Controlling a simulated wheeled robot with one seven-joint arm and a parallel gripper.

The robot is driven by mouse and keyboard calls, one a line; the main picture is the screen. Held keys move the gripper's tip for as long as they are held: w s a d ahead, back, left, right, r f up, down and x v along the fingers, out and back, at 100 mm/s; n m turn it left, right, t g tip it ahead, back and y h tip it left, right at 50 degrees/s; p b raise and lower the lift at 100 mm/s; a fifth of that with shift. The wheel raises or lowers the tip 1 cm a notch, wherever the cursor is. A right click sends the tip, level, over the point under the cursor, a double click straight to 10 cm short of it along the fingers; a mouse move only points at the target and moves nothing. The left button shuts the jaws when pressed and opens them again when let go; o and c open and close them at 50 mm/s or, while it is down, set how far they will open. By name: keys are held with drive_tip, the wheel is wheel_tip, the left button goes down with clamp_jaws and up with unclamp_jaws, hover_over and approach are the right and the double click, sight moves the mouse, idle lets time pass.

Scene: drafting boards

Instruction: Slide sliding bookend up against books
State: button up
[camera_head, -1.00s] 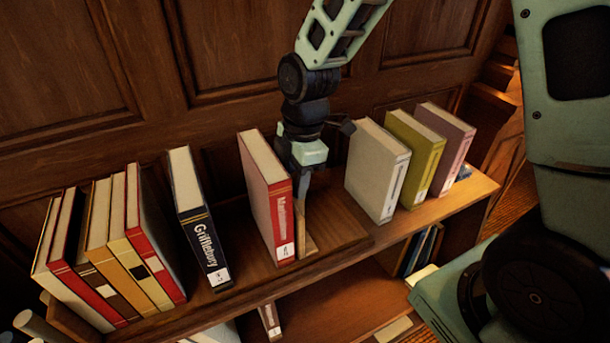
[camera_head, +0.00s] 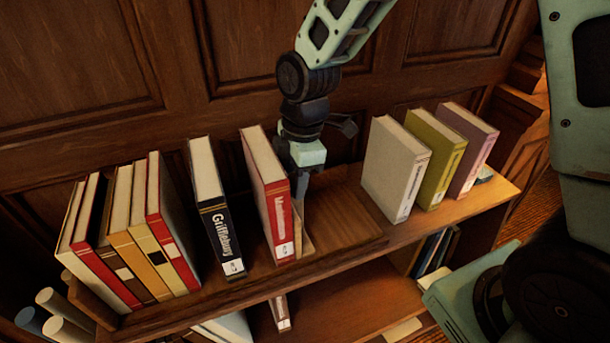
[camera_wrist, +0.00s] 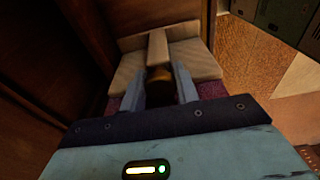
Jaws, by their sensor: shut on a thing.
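The sliding bookend (camera_head: 305,236) is a thin light-wood piece on the shelf top. It stands directly to the right of a red book (camera_head: 266,195) and appears to touch it. My gripper (camera_head: 302,188) points down and is shut on the bookend's upright part, most of which it and the book hide. In the wrist view, the fingers (camera_wrist: 160,88) are around a pale upright piece. A black book (camera_head: 214,210) leans to the left of the red book, with a narrow gap between them. Several red, cream and yellow books (camera_head: 133,240) stand farther left.
Grey (camera_head: 397,172), olive (camera_head: 437,160) and mauve (camera_head: 469,150) books stand at the right. Bare shelf (camera_head: 343,220) lies between them and the bookend. A panelled wooden wall (camera_head: 255,60) rises close behind. A lower shelf (camera_head: 340,305) holds more books.

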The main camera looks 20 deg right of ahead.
drive_tip(key=shift+a, duration=1.45)
drive_tip(key=shift+a, duration=3.05)
drive_tip(key=shift+a, duration=1.1)
drive_tip(key=o, duration=1)
drive_tip(key=shift+r, duration=0.15)
